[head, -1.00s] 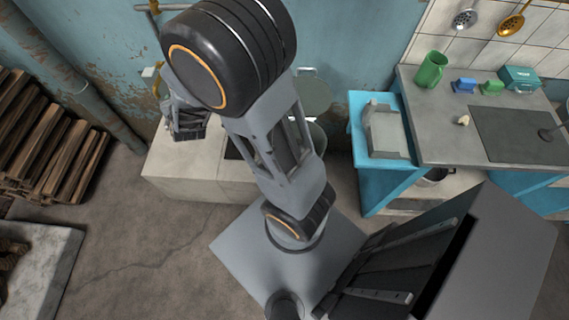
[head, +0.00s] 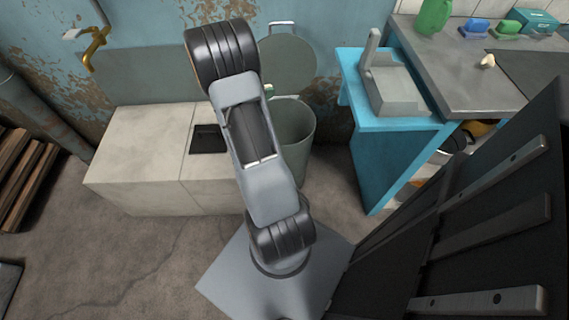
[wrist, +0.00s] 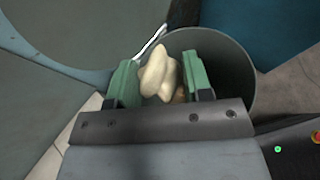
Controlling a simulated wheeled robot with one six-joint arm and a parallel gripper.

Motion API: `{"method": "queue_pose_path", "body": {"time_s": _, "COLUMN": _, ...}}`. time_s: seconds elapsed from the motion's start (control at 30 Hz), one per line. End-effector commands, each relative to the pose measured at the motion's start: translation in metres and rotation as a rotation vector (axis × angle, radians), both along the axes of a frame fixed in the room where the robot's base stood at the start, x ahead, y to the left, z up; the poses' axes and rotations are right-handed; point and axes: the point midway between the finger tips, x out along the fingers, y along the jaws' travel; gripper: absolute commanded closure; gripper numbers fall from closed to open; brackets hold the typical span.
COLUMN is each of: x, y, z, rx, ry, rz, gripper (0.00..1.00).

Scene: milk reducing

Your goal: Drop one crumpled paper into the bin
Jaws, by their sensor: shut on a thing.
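A cream crumpled paper (wrist: 158,74) sits between the green fingers of my gripper (wrist: 162,84), which is shut on it. Behind it in the wrist view is the round open mouth of the grey-green bin (wrist: 232,72). The paper appears over the bin's opening; the height between them is unclear. In the head view the bin (head: 304,125) stands beyond my arm, partly covered by it, with its round lid (head: 290,62) raised.
A small cream lump (head: 487,61), like crumpled paper, lies on the grey counter (head: 440,75) at the right. A blue stand (head: 390,160) is right of the bin. A low pale cabinet (head: 145,150) is left of it.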

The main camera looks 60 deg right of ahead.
Motion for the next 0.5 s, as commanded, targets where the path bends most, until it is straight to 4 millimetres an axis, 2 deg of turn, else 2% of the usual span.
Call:
{"method": "queue_pose_path", "body": {"time_s": 0.03, "x": -0.013, "y": -0.011, "z": -0.027, "rx": 0.000, "ry": 0.000, "rz": -0.057, "gripper": 0.76}}
{"method": "queue_pose_path", "body": {"time_s": 0.2, "x": -0.046, "y": -0.033, "z": -0.060, "rx": 0.000, "ry": 0.001, "rz": -0.201, "gripper": 0.76}}
{"method": "queue_pose_path", "body": {"time_s": 0.33, "x": -0.060, "y": -0.042, "z": -0.073, "rx": -0.001, "ry": -0.001, "rz": -0.263, "gripper": 0.76}}
{"method": "queue_pose_path", "body": {"time_s": 0.5, "x": -0.068, "y": -0.045, "z": -0.082, "rx": -0.001, "ry": -0.001, "rz": -0.295, "gripper": 0.76}}
